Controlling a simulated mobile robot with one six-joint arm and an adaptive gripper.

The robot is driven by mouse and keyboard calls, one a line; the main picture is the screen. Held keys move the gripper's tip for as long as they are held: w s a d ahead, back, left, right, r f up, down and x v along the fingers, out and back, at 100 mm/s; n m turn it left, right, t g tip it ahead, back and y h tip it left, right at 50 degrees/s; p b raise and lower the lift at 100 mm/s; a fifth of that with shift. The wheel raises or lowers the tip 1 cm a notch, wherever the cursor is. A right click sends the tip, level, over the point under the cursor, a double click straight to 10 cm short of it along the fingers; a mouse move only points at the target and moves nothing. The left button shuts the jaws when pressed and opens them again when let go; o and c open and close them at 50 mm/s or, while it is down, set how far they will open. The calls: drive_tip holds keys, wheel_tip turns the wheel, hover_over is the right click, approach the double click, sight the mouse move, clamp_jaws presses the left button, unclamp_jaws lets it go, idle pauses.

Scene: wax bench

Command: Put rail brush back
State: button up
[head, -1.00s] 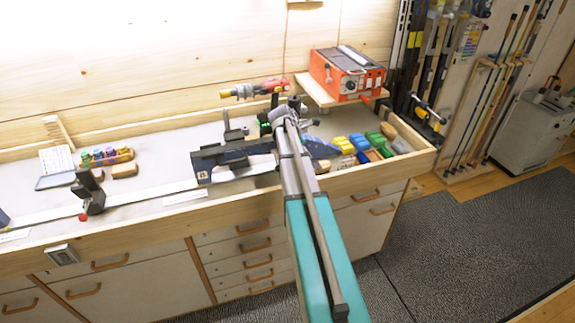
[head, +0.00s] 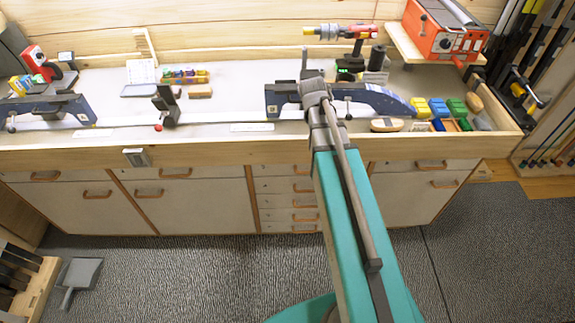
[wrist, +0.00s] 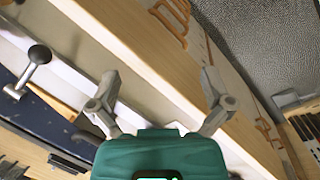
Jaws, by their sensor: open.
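An oval tan wooden brush (head: 386,125) lies on the bench at the right, near its front edge, left of the coloured wax blocks. A smaller wooden block or brush (head: 200,91) lies in front of the bottle rack; I cannot tell for sure which is the rail brush.
Coloured wax blocks (head: 440,110) sit at the bench's right end, below an orange machine (head: 440,30) on a shelf. Another vise (head: 50,110) stands at the left. A black clamp (head: 166,105) stands mid-bench. A dustpan (head: 78,275) lies on the floor mat.

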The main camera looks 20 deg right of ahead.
drive_tip(key=s+a+m+y, duration=0.2)
drive_tip(key=s+a+m, duration=0.4)
drive_tip(key=a, duration=0.8)
drive_tip(key=s, duration=0.3)
drive_tip(key=shift+s+f, duration=0.15)
drive_tip(key=shift+f, duration=0.05)
